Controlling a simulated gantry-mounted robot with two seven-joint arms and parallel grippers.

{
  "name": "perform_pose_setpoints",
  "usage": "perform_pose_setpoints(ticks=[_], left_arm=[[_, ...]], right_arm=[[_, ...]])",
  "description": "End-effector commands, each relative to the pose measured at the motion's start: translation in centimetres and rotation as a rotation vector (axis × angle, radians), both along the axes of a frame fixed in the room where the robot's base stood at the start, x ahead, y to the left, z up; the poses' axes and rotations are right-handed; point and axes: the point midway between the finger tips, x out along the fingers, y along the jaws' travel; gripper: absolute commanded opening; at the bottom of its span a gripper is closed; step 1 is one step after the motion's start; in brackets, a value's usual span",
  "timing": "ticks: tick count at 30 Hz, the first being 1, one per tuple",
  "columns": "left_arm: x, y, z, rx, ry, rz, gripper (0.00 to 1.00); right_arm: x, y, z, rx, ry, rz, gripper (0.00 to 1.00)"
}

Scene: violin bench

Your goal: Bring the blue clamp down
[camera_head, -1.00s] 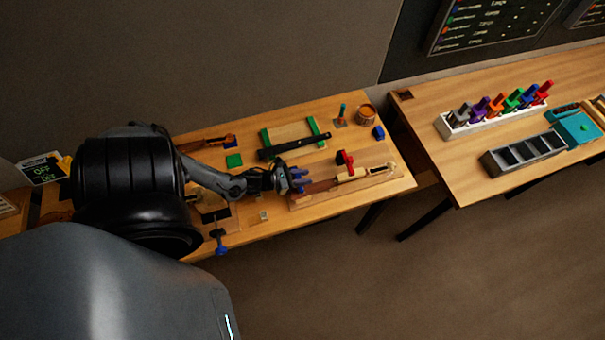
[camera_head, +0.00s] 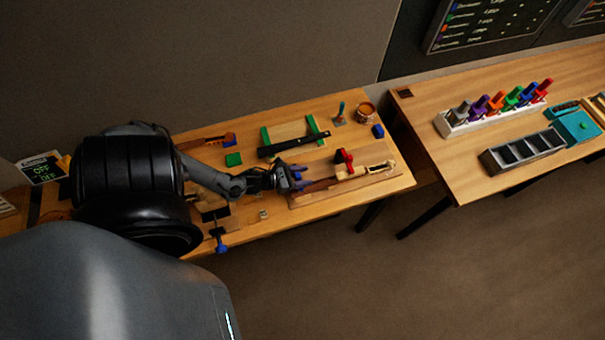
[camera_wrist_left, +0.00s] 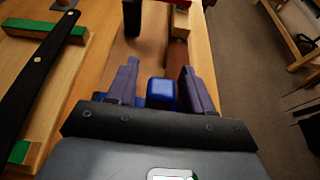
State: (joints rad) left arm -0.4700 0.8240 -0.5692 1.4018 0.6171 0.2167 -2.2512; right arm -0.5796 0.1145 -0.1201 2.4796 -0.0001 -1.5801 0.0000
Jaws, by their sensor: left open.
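The blue clamp (camera_wrist_left: 162,90) shows in the left wrist view as a bright blue block between my left gripper's fingers. My left gripper (camera_wrist_left: 160,85) is open, with one bluish-grey finger on each side of the block. Gaps show beside the block; the lower part of the clamp is hidden by the gripper. In the head view my left gripper (camera_head: 297,178) is at the left end of a wooden board (camera_head: 374,177) that bears a long violin neck piece (camera_head: 318,186). A red clamp (camera_head: 344,158) stands farther along this piece. My right gripper is not in view.
A black bar (camera_head: 293,145) lies across green-ended supports behind my gripper. Another blue-ended clamp (camera_head: 220,246) hangs at the bench's front edge. A blue block (camera_head: 378,131) and a jar (camera_head: 365,112) stand at the back right. A second table (camera_head: 455,175) holds a rack of colored clamps.

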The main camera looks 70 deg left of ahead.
Motion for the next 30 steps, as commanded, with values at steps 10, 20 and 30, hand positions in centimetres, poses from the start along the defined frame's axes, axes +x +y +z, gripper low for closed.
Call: perform_pose_setpoints(ticks=[10, 20, 30], left_arm=[[-2.9, 0.1, 1.0, 0.000, 0.005, -0.002, 0.51], [-7.9, 0.2, 3.2, -0.002, 0.004, -0.001, 0.51], [-9.9, 0.4, 4.1, 0.000, 0.000, -0.001, 0.51]], right_arm=[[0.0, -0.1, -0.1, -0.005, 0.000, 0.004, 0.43], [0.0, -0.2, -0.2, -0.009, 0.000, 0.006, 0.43], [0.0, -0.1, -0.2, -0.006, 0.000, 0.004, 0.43]])
